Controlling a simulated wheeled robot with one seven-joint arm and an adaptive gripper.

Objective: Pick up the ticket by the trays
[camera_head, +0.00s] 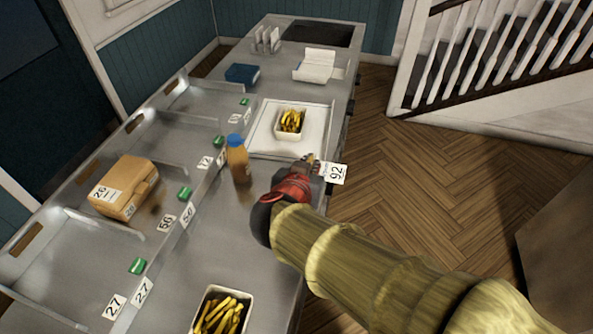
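A white ticket (336,174) marked 92 shows at the right edge of the counter, mostly against the floor beyond it. My gripper (314,163), red and dark, is right beside the ticket and overlaps its left side in the picture. The fingertips are small and partly hidden, so I cannot tell whether they are open or shut on the ticket, or whether the ticket rests on the counter edge. A white tray (265,143) lies just beyond my gripper, with a tub of fries (291,123) on it.
A bottle with a blue cap (237,160) stands left of my gripper. Another tub of fries (222,312) is at the front. Numbered bays along the left hold a brown bag (123,188). An open white box (317,66) and a blue box (242,73) are farther back.

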